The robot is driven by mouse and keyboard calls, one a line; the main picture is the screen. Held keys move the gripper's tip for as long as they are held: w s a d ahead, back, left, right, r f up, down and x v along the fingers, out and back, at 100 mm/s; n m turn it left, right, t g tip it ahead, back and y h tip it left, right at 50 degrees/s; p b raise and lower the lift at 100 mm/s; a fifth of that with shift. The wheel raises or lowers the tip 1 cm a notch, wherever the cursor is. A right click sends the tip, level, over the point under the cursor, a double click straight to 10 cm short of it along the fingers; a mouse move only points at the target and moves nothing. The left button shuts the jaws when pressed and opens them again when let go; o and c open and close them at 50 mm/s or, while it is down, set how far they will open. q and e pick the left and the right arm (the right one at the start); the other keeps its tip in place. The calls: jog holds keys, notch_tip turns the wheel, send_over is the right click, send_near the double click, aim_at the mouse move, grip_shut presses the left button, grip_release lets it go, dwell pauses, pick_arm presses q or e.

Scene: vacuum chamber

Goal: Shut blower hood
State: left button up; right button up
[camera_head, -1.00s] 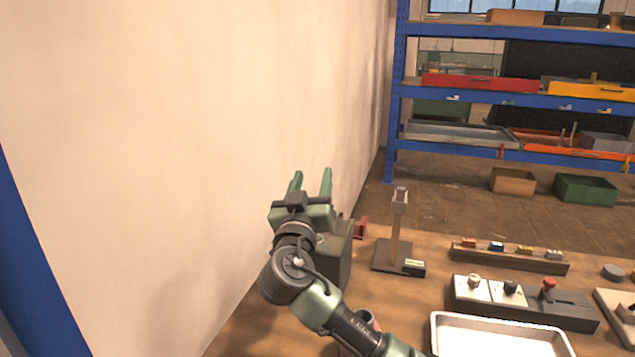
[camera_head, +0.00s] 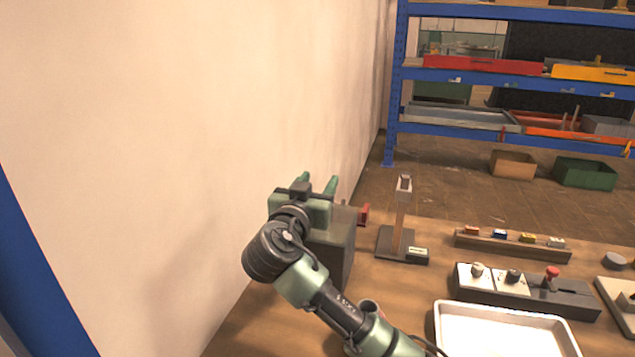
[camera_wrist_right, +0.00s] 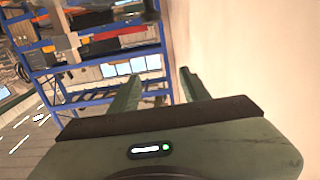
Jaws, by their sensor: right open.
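A dark grey-green box-shaped body (camera_head: 337,255) stands on the table beside the wall, and I take it to be the blower. My right gripper (camera_head: 318,181) is in front of and above it and covers much of it, so I cannot make out the hood or how far open it is. The gripper's fingers are apart, pointing away from me, with nothing between them. They also show apart and empty in the right wrist view (camera_wrist_right: 158,76). Whether the gripper touches the box is unclear. My left gripper is not in view.
A plain wall (camera_head: 200,150) runs close along the left. Right of the box stand a small red part (camera_head: 363,214) and an upright post on a base (camera_head: 398,225). A switch panel (camera_head: 525,291) and pale tray (camera_head: 505,335) lie nearer. Blue shelving (camera_head: 500,79) stands behind.

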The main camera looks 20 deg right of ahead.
grip_shut()
dwell(0.7)
jog(key=c, duration=1)
grip_release()
jog(key=o, duration=1)
jog(key=b+v, duration=0.1)
jog(key=v, duration=0.6)
jog(key=shift+s+a+b, duration=0.25)
jog(key=shift+s+b, duration=0.05)
jog(key=shift+b, duration=0.05)
